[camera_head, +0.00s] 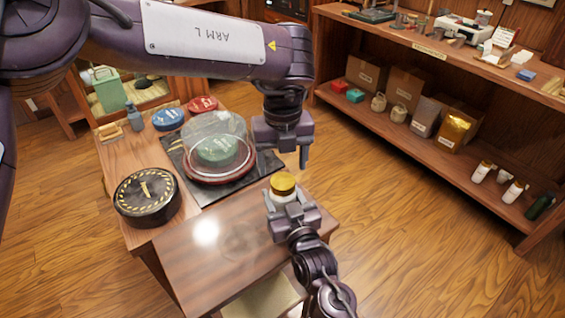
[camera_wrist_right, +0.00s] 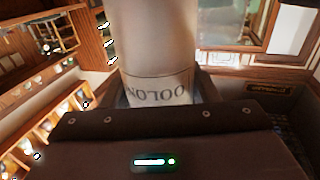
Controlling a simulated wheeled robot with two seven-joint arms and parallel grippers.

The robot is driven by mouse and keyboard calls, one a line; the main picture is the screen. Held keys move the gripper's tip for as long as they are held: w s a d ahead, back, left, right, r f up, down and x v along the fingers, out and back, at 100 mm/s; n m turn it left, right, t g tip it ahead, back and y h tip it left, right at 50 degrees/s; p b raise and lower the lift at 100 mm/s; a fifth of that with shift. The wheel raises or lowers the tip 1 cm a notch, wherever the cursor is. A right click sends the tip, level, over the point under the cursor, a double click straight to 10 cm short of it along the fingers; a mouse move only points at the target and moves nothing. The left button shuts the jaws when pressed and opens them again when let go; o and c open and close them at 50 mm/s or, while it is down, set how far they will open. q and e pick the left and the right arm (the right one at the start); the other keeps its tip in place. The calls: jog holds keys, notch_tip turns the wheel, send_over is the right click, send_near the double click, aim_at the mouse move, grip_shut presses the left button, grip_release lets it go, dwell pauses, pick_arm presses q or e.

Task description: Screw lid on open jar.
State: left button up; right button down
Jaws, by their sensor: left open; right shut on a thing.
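A white jar (camera_head: 284,196) stands upright at the table's right edge, with a gold lid (camera_head: 283,182) sitting on its top; I cannot tell how tightly it is screwed. My right gripper (camera_head: 290,205) is shut around the jar's body. The right wrist view shows the white jar (camera_wrist_right: 155,45) between the fingers, its OOLONG label upside down; the lid is outside that view. My left gripper (camera_head: 284,154) is open and empty, pointing down just above and behind the lid, apart from it.
A glass dome (camera_head: 218,138) over a green tea cake stands on a dark slate left of my left gripper. A black round tin (camera_head: 146,196) sits at the table's left. Blue (camera_head: 168,118) and red (camera_head: 203,104) tins stand behind. The glossy front tabletop (camera_head: 215,260) is clear.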

aim_at(283, 180)
pick_arm(q)
notch_tip(283, 180, up, 4)
jog(key=n, duration=0.4)
jog(key=shift+f+n, duration=0.25)
jog(key=shift+n, duration=0.15)
jog(key=shift+f, duration=4.05)
jog(key=c, duration=1)
jog(key=o, duration=1.1)
jog(key=shift+o, duration=0.2)
